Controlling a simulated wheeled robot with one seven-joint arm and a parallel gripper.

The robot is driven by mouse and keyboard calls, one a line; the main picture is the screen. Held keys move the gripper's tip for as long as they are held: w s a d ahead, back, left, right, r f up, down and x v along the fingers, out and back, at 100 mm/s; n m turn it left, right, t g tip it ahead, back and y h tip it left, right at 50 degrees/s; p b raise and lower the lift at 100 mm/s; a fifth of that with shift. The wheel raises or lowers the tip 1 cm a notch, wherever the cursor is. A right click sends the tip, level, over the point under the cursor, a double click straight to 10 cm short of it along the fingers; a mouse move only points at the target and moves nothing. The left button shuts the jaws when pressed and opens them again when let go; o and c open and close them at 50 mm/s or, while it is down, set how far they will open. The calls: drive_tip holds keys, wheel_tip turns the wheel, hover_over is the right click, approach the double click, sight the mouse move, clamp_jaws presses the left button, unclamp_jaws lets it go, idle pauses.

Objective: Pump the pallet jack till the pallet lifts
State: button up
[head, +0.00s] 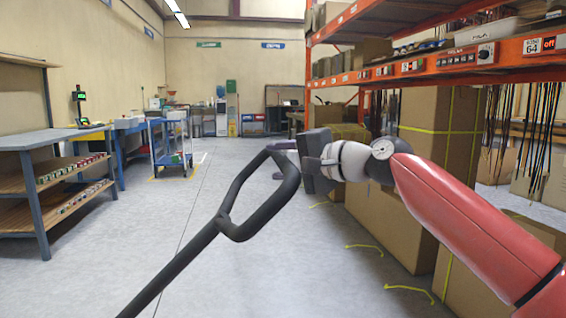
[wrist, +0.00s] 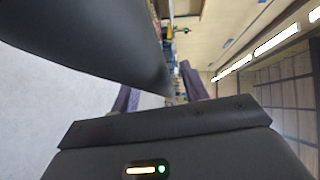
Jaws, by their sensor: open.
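The black loop handle (head: 258,232) of the pallet jack rises on its bar from the bottom left to the middle of the head view. My gripper (head: 280,160) is open at the loop's upper right side. In the wrist view a large dark bar, apparently the handle (wrist: 85,40), crosses the upper left close to the camera. Its lower end reaches the space between the two fingers of my gripper (wrist: 158,90). I cannot tell whether the fingers touch it. The jack's body, its forks and the pallet are out of view.
An orange rack (head: 440,75) with boxes stands on the right, close to my arm. Large cartons (head: 385,225) stand under it. A workbench (head: 45,140) and a blue cart (head: 172,145) are at the left. The grey floor (head: 120,235) between is clear.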

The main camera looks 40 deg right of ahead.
clamp_jaws()
idle(0.3)
